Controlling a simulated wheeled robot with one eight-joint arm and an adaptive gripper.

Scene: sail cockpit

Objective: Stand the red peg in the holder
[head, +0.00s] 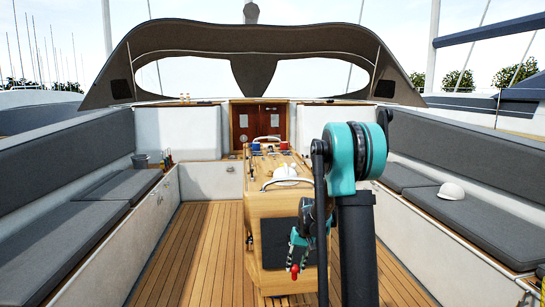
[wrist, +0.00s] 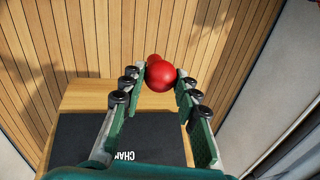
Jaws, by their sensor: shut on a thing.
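The red peg (wrist: 160,76) is between the fingertips of my gripper (wrist: 158,80) in the wrist view, its rounded red end facing the camera and a narrower red part behind. My gripper is shut on it. In the head view the gripper (head: 298,250) hangs low in front of the dark panel of the wooden cockpit table, and the peg (head: 294,269) shows as a small red spot below it. I cannot make out the holder in either view.
The wooden table (head: 265,188) stands mid-cockpit with a white rounded thing (head: 286,171) and small coloured items on top. The plank floor (head: 200,260) left of the table is clear.

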